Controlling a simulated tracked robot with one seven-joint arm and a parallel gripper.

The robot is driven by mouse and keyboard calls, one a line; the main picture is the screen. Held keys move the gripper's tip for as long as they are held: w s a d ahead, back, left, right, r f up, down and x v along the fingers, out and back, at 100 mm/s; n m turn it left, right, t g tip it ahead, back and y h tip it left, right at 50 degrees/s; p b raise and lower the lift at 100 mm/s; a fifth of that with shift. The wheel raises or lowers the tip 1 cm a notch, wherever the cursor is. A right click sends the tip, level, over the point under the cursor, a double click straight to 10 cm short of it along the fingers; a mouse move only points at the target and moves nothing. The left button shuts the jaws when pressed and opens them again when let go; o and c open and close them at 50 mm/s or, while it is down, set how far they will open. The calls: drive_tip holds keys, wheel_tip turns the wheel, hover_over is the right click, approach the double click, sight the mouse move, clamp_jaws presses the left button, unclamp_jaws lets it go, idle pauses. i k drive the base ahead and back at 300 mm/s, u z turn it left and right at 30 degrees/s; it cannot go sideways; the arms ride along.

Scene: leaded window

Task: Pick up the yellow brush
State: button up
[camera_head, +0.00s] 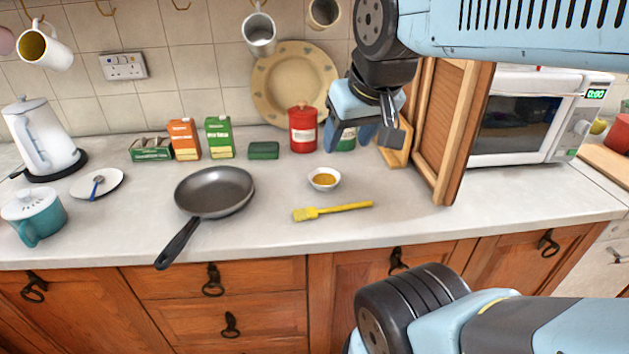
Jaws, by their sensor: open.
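The yellow brush (334,210) lies flat on the pale worktop, right of centre. Its wide bristle head points left and its thin handle points right. My gripper (372,135) hangs above the back of the worktop, up and to the right of the brush and well apart from it. A green-labelled container behind the fingers is partly hidden.
A small bowl of orange-brown contents (324,179) stands just behind the brush. A dark frying pan (213,192) lies to its left. The worktop in front of the brush is clear.

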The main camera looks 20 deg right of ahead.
sight(304, 214)
drive_tip(key=z, duration=1.05)
drive_tip(key=k, duration=0.6)
drive_tip(key=u, duration=0.55)
